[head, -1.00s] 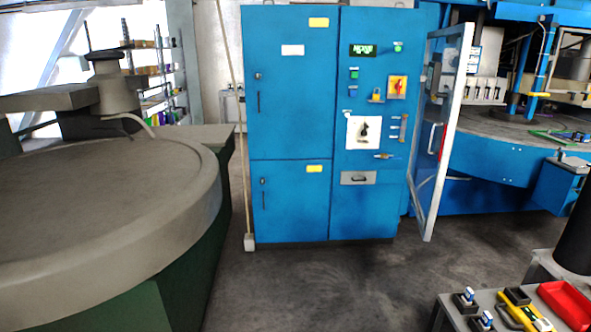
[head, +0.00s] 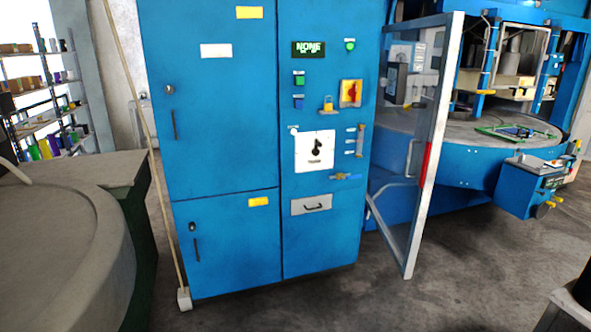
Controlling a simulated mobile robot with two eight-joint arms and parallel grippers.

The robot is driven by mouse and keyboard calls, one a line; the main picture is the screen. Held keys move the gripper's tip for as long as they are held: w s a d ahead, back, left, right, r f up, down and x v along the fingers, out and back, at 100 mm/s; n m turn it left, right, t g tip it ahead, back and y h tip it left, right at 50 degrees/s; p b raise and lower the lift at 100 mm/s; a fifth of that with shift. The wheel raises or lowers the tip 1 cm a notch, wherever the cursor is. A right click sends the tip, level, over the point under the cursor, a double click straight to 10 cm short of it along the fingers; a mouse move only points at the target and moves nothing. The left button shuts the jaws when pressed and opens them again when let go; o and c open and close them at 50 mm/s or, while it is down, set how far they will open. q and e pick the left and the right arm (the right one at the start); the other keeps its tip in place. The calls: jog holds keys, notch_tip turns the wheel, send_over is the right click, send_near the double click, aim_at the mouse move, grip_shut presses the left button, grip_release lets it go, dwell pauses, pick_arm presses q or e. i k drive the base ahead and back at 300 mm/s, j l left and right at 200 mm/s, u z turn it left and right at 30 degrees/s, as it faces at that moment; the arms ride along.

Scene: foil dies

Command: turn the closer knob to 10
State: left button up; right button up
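A black knob (head: 316,146) sits on a white square dial plate (head: 301,160) on the right-hand door of the blue cabinet (head: 220,120). Its scale marks are too small to read. A red switch on a yellow plate (head: 351,93) is higher up and to the right. A small dark display (head: 307,49) with green characters is near the cabinet's top. Neither of my grippers is in view.
An open framed door (head: 428,150) with a red handle stands right of the cabinet. A large round grey machine (head: 60,250) is at the left. A thin pole (head: 150,150) stands at the cabinet's left edge. Bare floor (head: 330,300) lies in front.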

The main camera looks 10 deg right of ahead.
aim_at(383, 82)
jog(key=i+j+z, duration=0.1)
jog(key=i+z, duration=0.3)
jog(key=i+j+z, duration=0.2)
jog(key=i+z, duration=0.2)
jog(key=i+j+z, duration=0.35)
jog(key=i+j+u, duration=0.1)
jog(key=i, duration=0.3)
